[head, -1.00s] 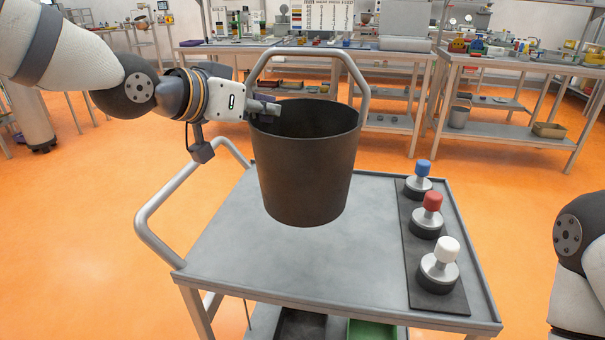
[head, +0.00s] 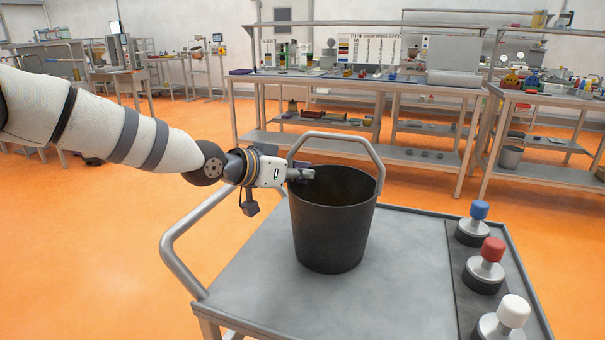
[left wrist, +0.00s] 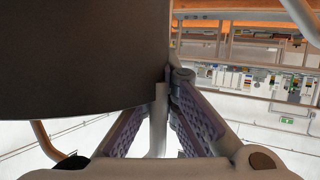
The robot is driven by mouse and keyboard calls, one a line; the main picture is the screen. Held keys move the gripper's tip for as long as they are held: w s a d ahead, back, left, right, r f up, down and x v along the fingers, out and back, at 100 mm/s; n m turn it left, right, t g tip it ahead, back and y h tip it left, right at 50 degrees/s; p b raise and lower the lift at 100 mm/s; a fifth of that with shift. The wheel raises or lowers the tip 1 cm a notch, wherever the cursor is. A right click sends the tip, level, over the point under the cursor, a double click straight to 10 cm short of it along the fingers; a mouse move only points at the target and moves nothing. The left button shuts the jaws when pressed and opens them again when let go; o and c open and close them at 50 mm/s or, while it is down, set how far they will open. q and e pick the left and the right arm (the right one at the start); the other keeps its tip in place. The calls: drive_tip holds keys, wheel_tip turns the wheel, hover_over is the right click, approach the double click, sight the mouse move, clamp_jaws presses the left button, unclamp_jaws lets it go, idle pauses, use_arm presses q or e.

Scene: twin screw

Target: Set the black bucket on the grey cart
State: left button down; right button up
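The black bucket (head: 333,228) is upright over the left-middle part of the grey cart's top (head: 400,275), with its silver handle (head: 340,138) standing up. I cannot tell whether its base touches the cart. My left gripper (head: 303,174) is at the bucket's left rim, with its fingers closed together on the rim. In the left wrist view the bucket's dark wall (left wrist: 80,55) fills the upper left. The purple-padded fingers (left wrist: 165,95) meet at its edge. My right gripper is out of view.
Blue (head: 479,210), red (head: 493,250) and white (head: 513,312) knobs stand on a dark strip along the cart's right side. A cart rail (head: 170,250) rises at the left. Workbenches stand behind, across open orange floor.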

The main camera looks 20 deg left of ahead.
use_arm(q)
drive_tip(key=shift+r, duration=0.3)
drive_tip(key=shift+f, duration=0.15)
drive_tip(key=c, duration=1.8)
unclamp_jaws()
drive_tip(key=shift+s+f, duration=0.1)
drive_tip(key=shift+f, duration=0.05)
drive_tip(key=p+v, duration=0.3)
drive_tip(key=v, duration=0.9)
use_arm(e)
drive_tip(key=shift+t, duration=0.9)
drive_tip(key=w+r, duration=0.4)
